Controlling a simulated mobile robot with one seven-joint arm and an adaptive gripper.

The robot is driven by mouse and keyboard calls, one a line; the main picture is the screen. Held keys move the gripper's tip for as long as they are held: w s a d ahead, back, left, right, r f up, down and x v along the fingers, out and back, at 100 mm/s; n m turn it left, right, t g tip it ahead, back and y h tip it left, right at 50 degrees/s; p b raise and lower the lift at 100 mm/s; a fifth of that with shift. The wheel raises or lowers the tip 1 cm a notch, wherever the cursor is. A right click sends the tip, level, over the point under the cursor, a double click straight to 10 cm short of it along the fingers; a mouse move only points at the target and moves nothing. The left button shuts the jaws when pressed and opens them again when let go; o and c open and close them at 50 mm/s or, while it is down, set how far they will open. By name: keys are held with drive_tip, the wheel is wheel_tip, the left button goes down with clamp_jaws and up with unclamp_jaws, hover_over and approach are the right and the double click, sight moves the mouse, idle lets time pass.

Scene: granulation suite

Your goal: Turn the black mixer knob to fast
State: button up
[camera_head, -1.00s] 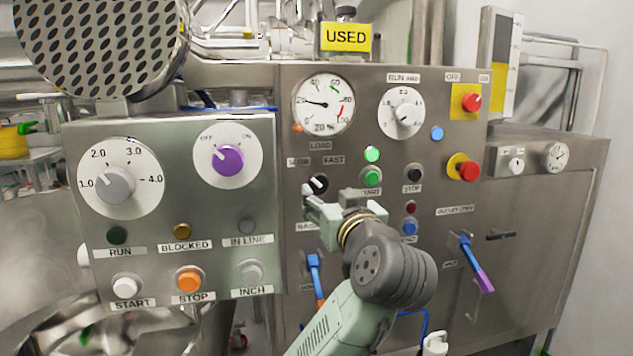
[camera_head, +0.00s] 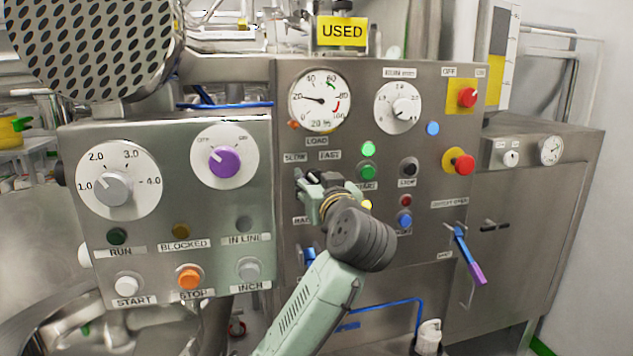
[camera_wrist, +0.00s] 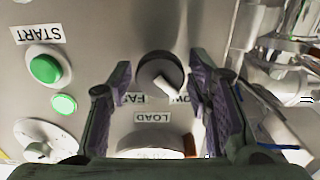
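The black mixer knob (camera_wrist: 158,72) shows in the wrist view, which sees the panel upside down. Its white pointer slants toward the SLOW label (camera_wrist: 186,99), away from the FAST label (camera_wrist: 131,100). My gripper (camera_wrist: 160,80) is open, with one purple-padded finger on each side of the knob and gaps visible between. In the head view my gripper (camera_head: 310,190) is at the panel just below the SLOW label (camera_head: 295,158) and FAST label (camera_head: 330,155). It hides most of the knob there.
Close to the gripper are a green START button (camera_head: 369,172), a lit green lamp (camera_head: 368,149) and a black STOP button (camera_head: 409,170). The load gauge (camera_head: 320,100) is above. A control box with a purple knob (camera_head: 224,161) juts out at left.

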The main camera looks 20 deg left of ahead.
drive_tip(key=c, duration=0.8)
drive_tip(key=m+b, duration=0.1)
drive_tip(key=m, duration=0.2)
drive_tip(key=shift+f, duration=0.1)
drive_tip(key=m, duration=0.5)
drive_tip(key=shift+b, duration=0.4)
drive_tip(key=m, duration=0.9)
drive_tip(key=shift+m, duration=0.4)
